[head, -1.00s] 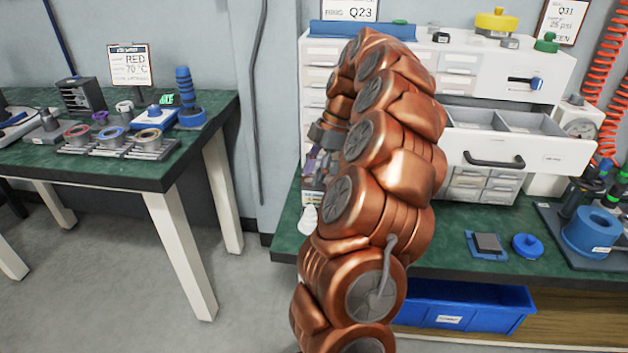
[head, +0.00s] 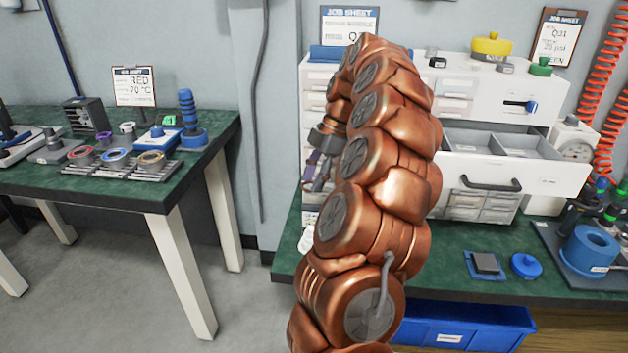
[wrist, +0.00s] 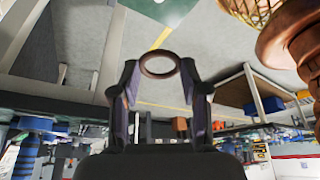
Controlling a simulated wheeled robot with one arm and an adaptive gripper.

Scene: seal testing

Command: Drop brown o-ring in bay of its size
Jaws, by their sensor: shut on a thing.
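In the wrist view my gripper (wrist: 160,68) is shut on the brown o-ring (wrist: 160,76), which sits at the fingertips, apart from any surface. In the head view my gripper (head: 318,172) is mostly hidden behind my copper arm, and the o-ring cannot be made out there. An open drawer with divided bays (head: 488,142) sticks out of the white cabinet at the right. At least two bays show and look empty; my arm hides its left part. Size marks on the bays are not readable.
The drawer's handle (head: 490,184) juts toward me. A blue bin (head: 455,327) stands below the green bench (head: 440,262). Blue parts and a fixture (head: 590,250) stand at right. The left table (head: 120,193) holds coloured rings on a rack. Floor between the tables is clear.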

